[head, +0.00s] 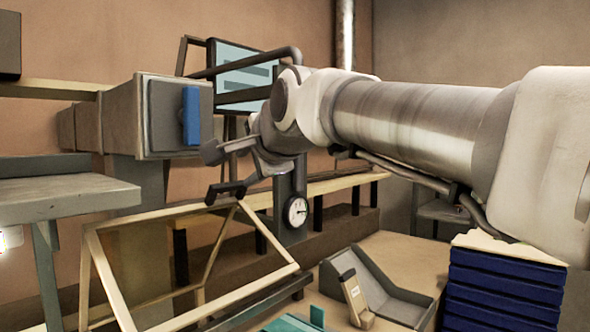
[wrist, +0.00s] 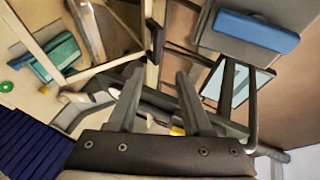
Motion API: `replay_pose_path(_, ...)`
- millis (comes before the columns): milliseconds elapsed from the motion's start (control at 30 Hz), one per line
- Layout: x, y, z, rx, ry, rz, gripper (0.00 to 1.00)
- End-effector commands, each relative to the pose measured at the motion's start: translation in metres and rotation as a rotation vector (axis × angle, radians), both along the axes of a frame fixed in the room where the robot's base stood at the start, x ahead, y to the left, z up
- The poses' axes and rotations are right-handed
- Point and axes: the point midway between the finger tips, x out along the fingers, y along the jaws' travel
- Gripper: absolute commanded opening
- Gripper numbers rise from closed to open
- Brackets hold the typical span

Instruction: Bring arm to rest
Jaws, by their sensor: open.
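My arm reaches in from the right of the head view, stretched leftward across the upper middle. My gripper (head: 217,171) is at its left end, in the air, with its two dark fingers parted and nothing between them. In the wrist view my gripper (wrist: 158,76) also shows two separate grey fingers with an empty gap. It hangs in front of the long grey beam with a blue block (head: 191,116) on its end, and above the slanted wooden frame (head: 190,258). I cannot tell the exact distance to either.
A grey side table (head: 70,197) stands at the left. A round dial (head: 297,211) on a dark post is behind my gripper. A grey open tray (head: 375,288) and stacked blue crates (head: 503,290) are at lower right. A teal screen (head: 243,77) stands behind my arm.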

Motion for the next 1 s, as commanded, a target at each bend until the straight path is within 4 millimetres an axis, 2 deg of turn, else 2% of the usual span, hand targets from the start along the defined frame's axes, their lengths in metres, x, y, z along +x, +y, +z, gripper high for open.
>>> replay_pose_path(167, -0.011, -0.006, 0.004, 0.001, 0.001, 0.001, 0.5)
replay_pose_path(500, -0.012, -0.007, 0.004, -0.002, 0.001, 0.0, 0.5)
replay_pose_path(633, -0.017, -0.021, -0.009, -0.066, 0.003, -0.002, 0.5)
replay_pose_path(767, -0.034, -0.063, -0.051, -0.266, 0.021, 0.006, 0.5)
replay_pose_path(867, -0.058, -0.105, -0.099, -0.471, 0.054, 0.039, 0.5)
replay_pose_path(1000, -0.103, -0.16, -0.169, -0.741, 0.128, 0.13, 0.5)
